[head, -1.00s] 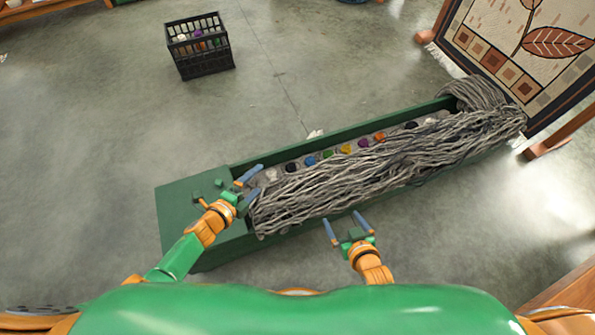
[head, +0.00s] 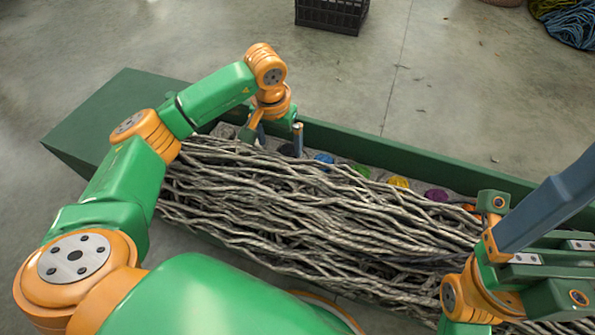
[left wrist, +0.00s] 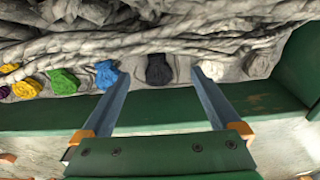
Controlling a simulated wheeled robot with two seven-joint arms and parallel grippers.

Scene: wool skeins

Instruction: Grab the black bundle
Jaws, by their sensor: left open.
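The black bundle (left wrist: 158,69) lies in a row of coloured bundles along the trough's far wall, next to grey strands. In the head view the black bundle (head: 287,149) is partly hidden by my left gripper. My left gripper (head: 277,138) is open over it, pointing down. In the left wrist view my left gripper's (left wrist: 160,75) two blue fingers stand either side of the black bundle, with nothing held. I cannot tell whether they touch it. My right gripper (head: 550,205) is large at the right edge, above the strands; its opening cannot be made out.
The green trough (head: 360,142) holds long grey strands (head: 310,215) that hang close to the bundles. A black crate (head: 332,14) stands on open floor behind.

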